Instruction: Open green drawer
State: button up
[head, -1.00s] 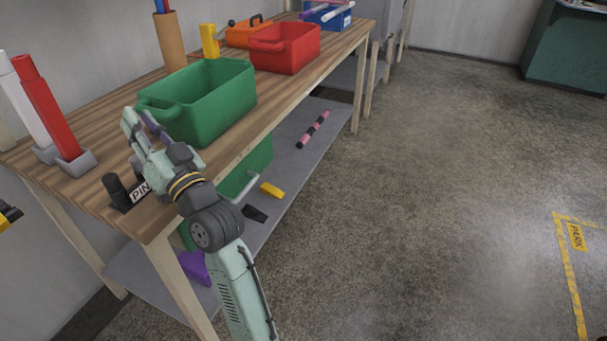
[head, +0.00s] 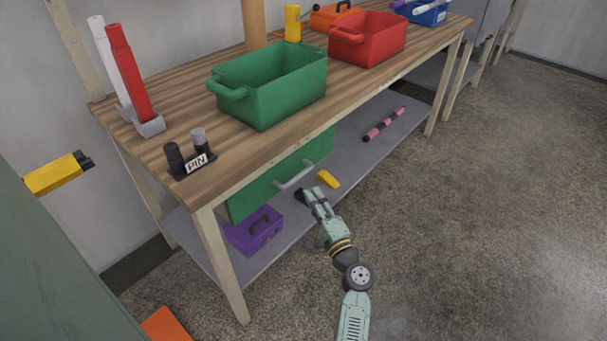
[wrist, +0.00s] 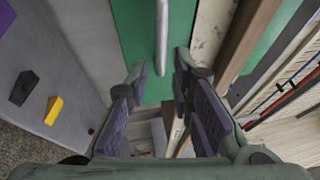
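The green drawer (head: 265,192) is below the wooden tabletop and looks shut. Its silver bar handle (head: 294,176) is on the front face. My gripper (head: 314,200) is low in front of the shelf, near the handle and to its right in the head view. In the wrist view, the green drawer front (wrist: 135,25) fills the top middle, with the handle (wrist: 161,35) running along it. My open gripper (wrist: 159,75) points at the handle, which lines up with the gap between its fingers. I cannot tell whether the handle is between the fingertips.
A yellow block (head: 328,179) and a black block (head: 300,197) lie on the grey shelf near my gripper. A purple box (head: 254,230) sits on the shelf's left. A green bin (head: 270,90) and a red bin (head: 368,40) stand on the tabletop. Floor at right is clear.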

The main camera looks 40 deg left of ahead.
aim_at(299, 174)
jog(key=p+x, duration=0.2)
jog(key=x, duration=0.7)
jog(key=shift+r, duration=0.1)
jog(key=shift+c, duration=0.2)
grip_shut()
